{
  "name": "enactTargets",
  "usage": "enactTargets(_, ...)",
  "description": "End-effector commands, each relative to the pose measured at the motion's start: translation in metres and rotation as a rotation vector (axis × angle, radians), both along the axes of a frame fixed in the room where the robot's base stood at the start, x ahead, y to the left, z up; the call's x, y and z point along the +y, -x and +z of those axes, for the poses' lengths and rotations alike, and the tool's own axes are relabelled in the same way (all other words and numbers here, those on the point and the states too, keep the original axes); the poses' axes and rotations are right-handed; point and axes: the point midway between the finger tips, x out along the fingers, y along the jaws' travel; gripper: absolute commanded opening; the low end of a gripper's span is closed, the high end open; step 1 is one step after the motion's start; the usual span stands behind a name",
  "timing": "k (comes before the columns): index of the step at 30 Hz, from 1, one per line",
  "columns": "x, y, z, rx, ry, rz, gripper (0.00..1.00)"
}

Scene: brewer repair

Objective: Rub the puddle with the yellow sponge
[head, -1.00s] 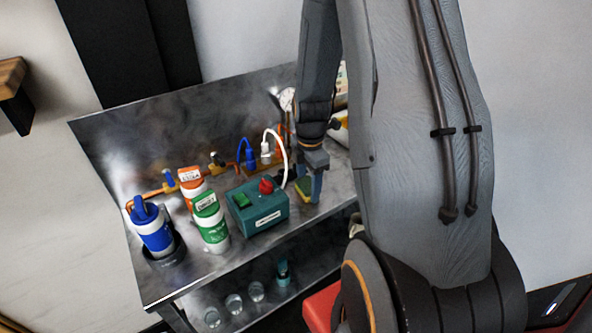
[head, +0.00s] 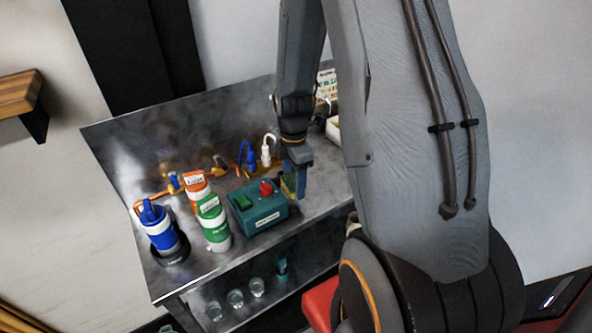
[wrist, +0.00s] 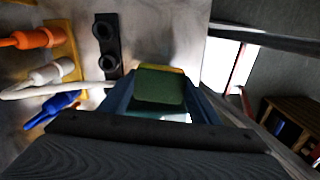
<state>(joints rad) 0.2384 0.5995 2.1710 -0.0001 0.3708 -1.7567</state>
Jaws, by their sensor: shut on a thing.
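My gripper (head: 296,188) is shut on the yellow sponge (head: 289,184), just right of the teal box on the metal bench. In the wrist view, the sponge (wrist: 158,88) shows a dark green face and a thin yellow edge between the fingers. I cannot tell whether the sponge touches the bench top. I cannot make out the puddle in either view; my gripper and the sponge cover part of the bench there.
The teal box (head: 260,210) with a red knob stands close left of my gripper. Green (head: 212,222), orange (head: 196,187) and blue (head: 160,230) bottles stand further left. Blue and white plugs (head: 265,155) with cables are behind. Glasses (head: 236,298) sit on the lower shelf.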

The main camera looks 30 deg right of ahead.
Motion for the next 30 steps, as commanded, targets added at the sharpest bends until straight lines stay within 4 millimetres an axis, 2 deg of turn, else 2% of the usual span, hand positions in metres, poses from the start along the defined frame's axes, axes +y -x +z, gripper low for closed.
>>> enactTargets(3, 0.000, 0.001, 0.014, 0.000, 0.000, 0.001, 0.32)
enactTargets(9, 0.001, 0.001, 0.028, 0.001, 0.000, 0.002, 0.32)
enactTargets(30, 0.001, 0.000, 0.028, 0.001, 0.000, 0.002, 0.32)
